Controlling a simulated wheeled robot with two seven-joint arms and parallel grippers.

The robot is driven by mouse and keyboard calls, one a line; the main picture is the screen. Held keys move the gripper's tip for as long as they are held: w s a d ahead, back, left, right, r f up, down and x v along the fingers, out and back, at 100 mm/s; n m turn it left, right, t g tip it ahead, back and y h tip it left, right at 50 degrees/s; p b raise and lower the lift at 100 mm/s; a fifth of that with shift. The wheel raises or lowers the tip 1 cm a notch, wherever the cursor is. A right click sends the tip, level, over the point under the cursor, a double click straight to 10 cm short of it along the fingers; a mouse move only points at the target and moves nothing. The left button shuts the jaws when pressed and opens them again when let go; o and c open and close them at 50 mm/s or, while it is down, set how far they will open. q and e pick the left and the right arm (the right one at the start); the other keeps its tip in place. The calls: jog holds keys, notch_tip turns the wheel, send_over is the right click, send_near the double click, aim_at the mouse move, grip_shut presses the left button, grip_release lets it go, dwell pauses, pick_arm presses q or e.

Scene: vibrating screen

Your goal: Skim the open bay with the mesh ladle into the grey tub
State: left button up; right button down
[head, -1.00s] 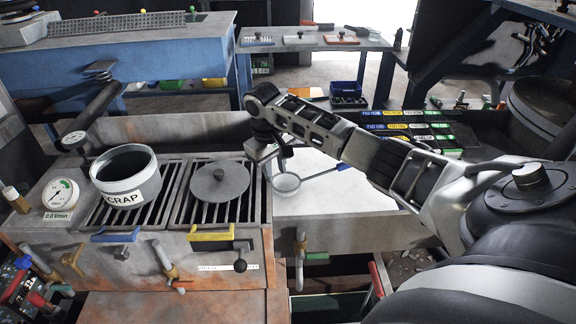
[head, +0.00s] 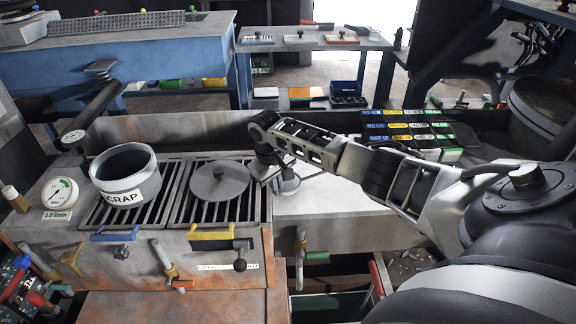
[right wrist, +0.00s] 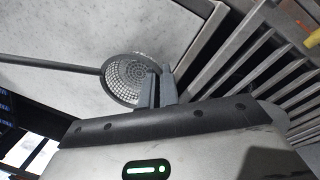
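The mesh ladle (head: 287,184) lies on the pale worktop right of the grates, its bowl partly hidden by my gripper. In the right wrist view its round perforated bowl (right wrist: 126,76) is just behind and left of my fingertips, and its dark handle runs left. My right gripper (head: 272,172) is low beside the bowl. In the right wrist view its fingers (right wrist: 158,88) stand close together with a narrow gap and nothing seen between them. The grey tub (head: 125,178), marked SCRAP, stands on the left grate (head: 108,212). My left gripper is out of view.
A dial gauge (head: 60,192) stands at the left. Blue and yellow handles line the bench front. Labelled bins (head: 410,128) stand behind my right arm.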

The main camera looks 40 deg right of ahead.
jog(key=shift+r, duration=0.1)
jog(key=shift+r, duration=0.45)
notch_tip(320, 180, up, 2)
jog(key=shift+r, duration=0.1)
jog(key=s+a+r+p, duration=0.2)
jog(key=s+a+r, duration=0.3)
jog(key=a+r, duration=0.4)
jog(key=a, duration=0.4)
jog(key=shift+r, duration=0.4)
jog(key=shift+s+f, duration=0.1)
